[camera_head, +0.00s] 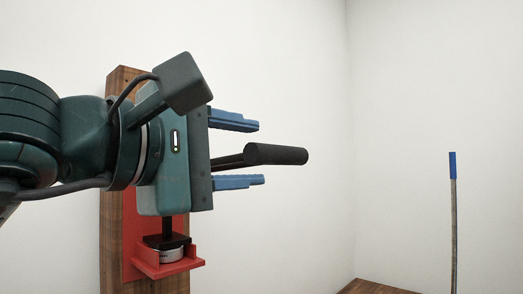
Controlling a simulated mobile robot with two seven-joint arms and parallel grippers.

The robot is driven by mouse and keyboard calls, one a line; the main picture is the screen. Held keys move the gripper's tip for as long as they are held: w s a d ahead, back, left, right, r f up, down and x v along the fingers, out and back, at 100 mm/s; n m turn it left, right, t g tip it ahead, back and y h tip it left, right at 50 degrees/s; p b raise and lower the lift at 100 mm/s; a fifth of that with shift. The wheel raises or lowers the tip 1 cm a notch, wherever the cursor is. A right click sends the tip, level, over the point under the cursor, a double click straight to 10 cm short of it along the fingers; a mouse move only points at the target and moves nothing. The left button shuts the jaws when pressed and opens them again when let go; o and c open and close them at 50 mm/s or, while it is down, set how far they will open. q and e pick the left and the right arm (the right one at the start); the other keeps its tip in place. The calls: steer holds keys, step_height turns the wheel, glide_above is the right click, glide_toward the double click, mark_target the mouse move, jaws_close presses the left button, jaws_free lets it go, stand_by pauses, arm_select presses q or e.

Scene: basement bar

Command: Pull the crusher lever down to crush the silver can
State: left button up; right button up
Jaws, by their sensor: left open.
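The crusher is mounted on a wooden board (115,240) against the wall, with a red back plate and a red shelf (169,271). The silver can (169,255) stands on the shelf, only its short lower part showing, with a black press block (167,240) right above it. The lever has a black grip (277,154) that points right. My left gripper (248,152) is open. Its blue fingers lie above and below the lever, with gaps visible, and the grip's end sticks out past the fingertips. My gripper hides the crusher's upper part.
A thin pole with a blue top (453,166) stands at the right. A brown wooden surface (375,287) shows at the bottom, near the room's corner. The space between the lever and the pole is clear.

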arm_select(q)
steer(key=v, duration=0.9)
steer(key=shift+p, duration=0.4)
